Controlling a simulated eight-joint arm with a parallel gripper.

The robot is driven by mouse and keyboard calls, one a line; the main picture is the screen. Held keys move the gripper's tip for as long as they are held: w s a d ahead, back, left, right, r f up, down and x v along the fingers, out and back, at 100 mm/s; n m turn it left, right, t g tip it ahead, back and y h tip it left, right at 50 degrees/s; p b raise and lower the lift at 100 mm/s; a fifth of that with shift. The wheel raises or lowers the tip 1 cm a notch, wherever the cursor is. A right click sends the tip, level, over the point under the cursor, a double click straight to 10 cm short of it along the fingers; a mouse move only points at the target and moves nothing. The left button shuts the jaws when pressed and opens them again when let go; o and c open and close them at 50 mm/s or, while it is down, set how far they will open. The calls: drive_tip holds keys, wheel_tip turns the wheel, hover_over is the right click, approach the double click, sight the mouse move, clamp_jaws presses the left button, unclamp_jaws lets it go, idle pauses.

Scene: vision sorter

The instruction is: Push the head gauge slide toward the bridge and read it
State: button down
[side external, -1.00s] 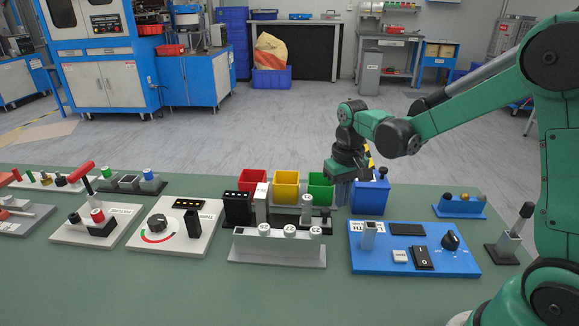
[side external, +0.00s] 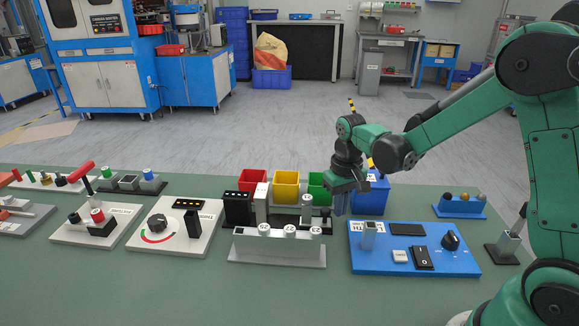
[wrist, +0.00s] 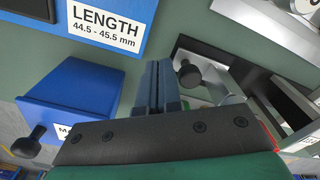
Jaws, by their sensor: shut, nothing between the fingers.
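The head gauge appears to be the dark-based unit behind the white panel, with a black display box (side external: 238,208) and upright posts (side external: 306,210). A small black knob (side external: 325,212) shows at its right end. In the wrist view the black knob (wrist: 190,75) stands out from a metal block that looks like the slide (wrist: 212,78). My gripper (side external: 341,210) is shut and empty, low beside the knob on its right. In the wrist view its blue-grey fingertips (wrist: 158,65) are just left of the knob; I cannot tell if they touch. The gauge reading is not legible.
Red (side external: 252,182), yellow (side external: 286,186) and green bins stand behind the gauge; the green one is partly hidden. The blue LENGTH panel (side external: 415,262) lies in front right.

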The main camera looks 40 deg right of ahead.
sight(300, 220)
drive_tip(key=shift+w+a, duration=0.1)
drive_tip(key=shift+w+a, duration=3.25)
drive_tip(key=shift+s+d, duration=0.1)
drive_tip(key=shift+s+d, duration=0.35)
wheel_tip(300, 220, up, 7)
idle(0.4)
idle(0.6)
drive_tip(key=s+a+r+n+t, duration=0.1)
drive_tip(key=s+r+n+t, duration=0.2)
drive_tip(key=s+t, duration=0.4)
drive_tip(key=s, duration=0.5)
drive_tip(key=shift+s+r, duration=0.2)
drive_tip(key=shift+s, duration=0.1)
